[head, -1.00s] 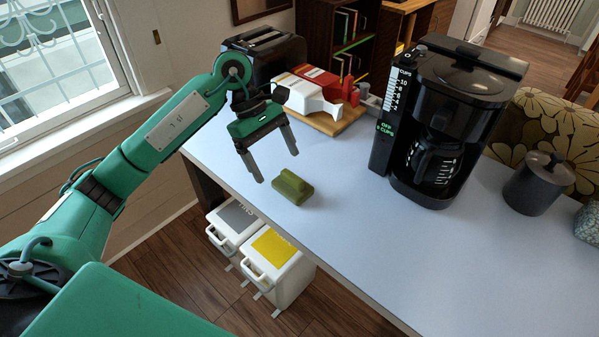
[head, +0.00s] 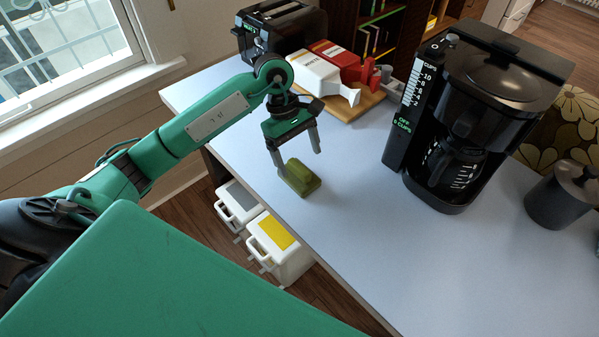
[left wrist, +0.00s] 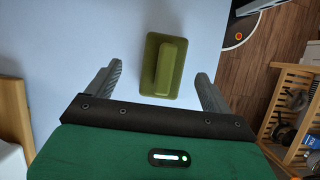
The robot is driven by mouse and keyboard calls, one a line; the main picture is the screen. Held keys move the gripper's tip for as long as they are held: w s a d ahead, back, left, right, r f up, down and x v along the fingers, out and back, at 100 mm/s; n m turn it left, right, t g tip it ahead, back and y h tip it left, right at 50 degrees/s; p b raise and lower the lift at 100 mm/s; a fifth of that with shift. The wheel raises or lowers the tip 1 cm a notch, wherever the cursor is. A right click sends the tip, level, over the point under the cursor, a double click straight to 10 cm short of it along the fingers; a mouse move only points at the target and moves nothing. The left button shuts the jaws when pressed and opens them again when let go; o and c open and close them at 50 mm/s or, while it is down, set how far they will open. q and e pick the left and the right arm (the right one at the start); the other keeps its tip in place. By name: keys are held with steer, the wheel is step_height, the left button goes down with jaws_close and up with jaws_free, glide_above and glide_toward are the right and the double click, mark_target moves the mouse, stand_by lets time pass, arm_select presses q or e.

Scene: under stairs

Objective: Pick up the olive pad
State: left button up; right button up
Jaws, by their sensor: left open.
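The olive pad (head: 299,178) lies on the pale countertop near its left front edge, a flat block with a raised ridge on top. My left gripper (head: 297,160) is open just above and behind it in the head view, with its fingers pointing down. In the left wrist view the olive pad (left wrist: 163,66) shows ahead, between the lines of the two open fingers (left wrist: 158,82) and a little beyond their tips. Nothing is between the fingers that I can see being gripped. My right gripper is not in view.
A black coffee maker (head: 466,115) stands on the countertop (head: 350,205) to the right, with a dark canister (head: 562,200) beyond. White and red bottles on a wooden board (head: 362,105) and a black toaster (head: 283,30) stand behind. White bins (head: 278,245) are on the floor below the edge.

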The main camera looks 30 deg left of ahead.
mark_target(299, 166)
arm_select(q)
steer(key=shift+s+f, duration=0.1)
steer(key=shift+f, duration=0.05)
steer(key=shift+s+d+f+p, duration=0.1)
steer(key=shift+s+f+p, duration=0.1)
steer(key=shift+p, duration=0.15)
steer(key=p+x, duration=0.1)
steer(key=x, duration=0.2)
steer(key=shift+s+f+p, duration=0.2)
steer(key=shift+f+p, duration=0.15)
steer(key=shift+f, duration=0.05)
steer(key=shift+d+f, duration=0.1)
steer(key=shift+f, duration=0.2)
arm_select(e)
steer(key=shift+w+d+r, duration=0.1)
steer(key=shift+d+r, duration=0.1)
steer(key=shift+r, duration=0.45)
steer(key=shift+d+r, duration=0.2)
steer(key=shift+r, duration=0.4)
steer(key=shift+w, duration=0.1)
arm_select(q)
steer(key=c, duration=1.1)
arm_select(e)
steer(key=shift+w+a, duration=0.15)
